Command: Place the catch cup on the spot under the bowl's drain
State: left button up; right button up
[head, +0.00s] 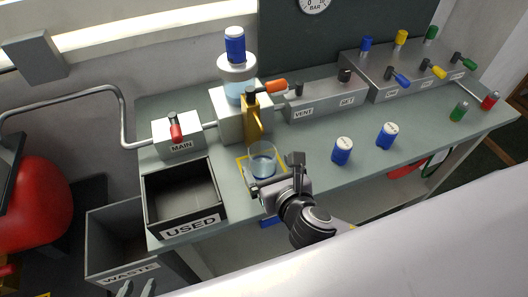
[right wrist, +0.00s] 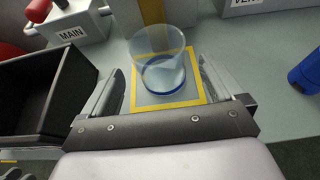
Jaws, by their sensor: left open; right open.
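The clear catch cup (head: 262,162) with a blue base stands upright within the yellow-outlined square (head: 240,163) on the bench. In the right wrist view the cup (right wrist: 160,62) stands between the fingers, inside the yellow outline (right wrist: 205,82). The brass drain piece (head: 253,118) hangs just behind and above the cup, below the clear bowl (head: 238,72). My right gripper (head: 274,169) is open around the cup; its fingers (right wrist: 160,88) show gaps on both sides. My left gripper (head: 136,289) is open and empty at the bottom edge, partly cut off.
The black USED bin (head: 184,222) stands left of the cup, with the MAIN valve box (head: 178,138) behind it. The WASTE bin (head: 118,270) is lower left. Blue canisters (head: 342,151) stand to the right. The bench front between them is clear.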

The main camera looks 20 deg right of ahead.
jog(key=p+v, duration=0.2)
jog(key=v, duration=0.3)
jog(key=shift+s+r, duration=0.15)
jog(key=shift+s, duration=0.05)
jog(key=shift+s+r, duration=0.15)
jog(key=shift+s, duration=0.3)
pick_arm(q)
notch_tip(320, 180, up, 3)
jog(key=shift+r, duration=0.15)
pick_arm(e)
jog(key=m, duration=0.1)
jog(key=d+m, duration=0.1)
jog(key=m, duration=0.1)
jog(key=shift+s+g+h, duration=0.1)
jog(key=shift+g+h, duration=0.2)
jog(key=shift+g, duration=0.1)
jog(key=s+d+f+m+g, duration=0.2)
jog(key=s+d+m+g, duration=0.3)
jog(key=m, duration=1.1)
jog(key=s+d+f+m+g, duration=0.3)
jog(key=s+m, duration=0.4)
jog(key=m, duration=0.9)
jog(key=w+a+f+n+t+y, duration=0.1)
jog(key=w+a+f+t+y, duration=0.1)
jog(key=w+f+t, duration=0.3)
notch_tip(320, 180, down, 3)
jog(key=shift+w+a+r+t, duration=0.2)
jog(key=shift+w+a+t, duration=0.1)
jog(key=shift+w+a, duration=0.05)
